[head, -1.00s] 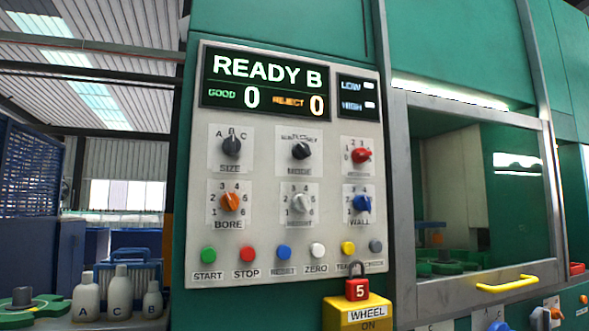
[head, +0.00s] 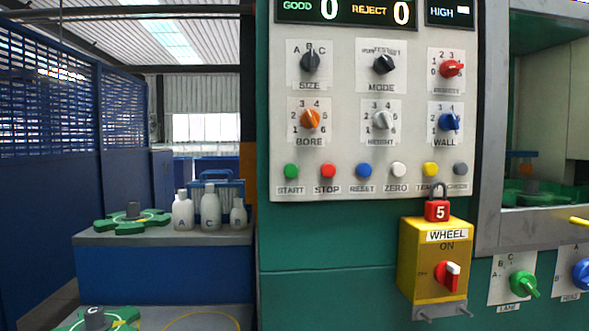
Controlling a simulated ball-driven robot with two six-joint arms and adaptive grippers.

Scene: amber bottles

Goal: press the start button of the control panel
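The control panel (head: 347,165) is a light grey plate on a green machine wall, right of the middle in the head view. Its green START button (head: 291,171) is at the left end of the bottom button row, above a START label. To its right are a red STOP button (head: 328,171), a blue RESET button (head: 363,170), a white ZERO button (head: 398,170), a yellow button (head: 430,169) and a grey one (head: 460,169). The display (head: 345,11), partly cut off at the top, reads GOOD 0 and REJECT 0. Neither of my grippers is in view.
A yellow WHEEL switch box (head: 420,262) with a red padlock (head: 437,210) sits below the panel. Left of it, a bench (head: 150,238) bears bottles A, C and another (head: 210,208), and a green star wheel (head: 112,224). Blue mesh fencing (head: 45,100) stands at the left.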

